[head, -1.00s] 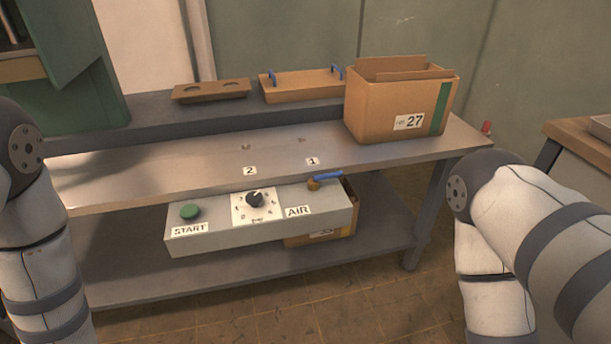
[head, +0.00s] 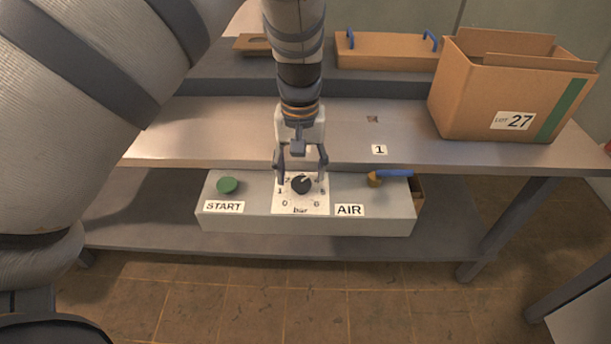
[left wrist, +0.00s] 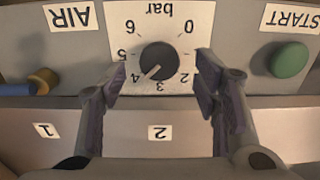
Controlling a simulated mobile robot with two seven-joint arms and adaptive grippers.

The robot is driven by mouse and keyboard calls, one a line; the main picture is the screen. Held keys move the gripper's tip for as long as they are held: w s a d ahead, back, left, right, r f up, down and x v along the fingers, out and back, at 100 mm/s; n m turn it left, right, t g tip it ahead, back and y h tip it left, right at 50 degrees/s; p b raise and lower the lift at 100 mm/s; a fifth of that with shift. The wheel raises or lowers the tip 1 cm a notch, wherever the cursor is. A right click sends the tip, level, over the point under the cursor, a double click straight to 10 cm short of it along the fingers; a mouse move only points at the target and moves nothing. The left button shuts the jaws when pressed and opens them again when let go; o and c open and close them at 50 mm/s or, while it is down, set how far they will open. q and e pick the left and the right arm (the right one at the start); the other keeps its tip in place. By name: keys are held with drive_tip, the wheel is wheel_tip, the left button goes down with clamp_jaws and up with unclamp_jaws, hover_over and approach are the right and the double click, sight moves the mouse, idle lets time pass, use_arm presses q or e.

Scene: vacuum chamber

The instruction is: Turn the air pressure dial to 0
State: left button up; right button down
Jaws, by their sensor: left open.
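The air pressure dial is a round black knob (head: 301,185) on a white scale plate (head: 300,206) marked from 0 to 6 bar. It also shows upside down in the left wrist view (left wrist: 159,60), where its white pointer line lies between 3 and 4. My left gripper (head: 301,176) is open and points down at the dial. In the left wrist view the gripper's fingertips (left wrist: 161,80) stand on either side of the knob, with visible gaps. I cannot tell whether the fingertips have reached the knob's depth. My right gripper is not in view.
The grey control box (head: 245,218) also carries a green START button (head: 228,185) and, at the AIR label (head: 349,210), a valve with a blue lever (head: 392,173). The bench top (head: 225,130) is above and behind it. A cardboard box (head: 500,90) stands at the right.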

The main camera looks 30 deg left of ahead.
sight(300, 184)
use_arm(q)
wheel_tip(300, 184, down, 2)
drive_tip(key=shift+f, duration=0.2)
drive_tip(key=c, duration=1.1)
drive_tip(key=shift+c, duration=0.2)
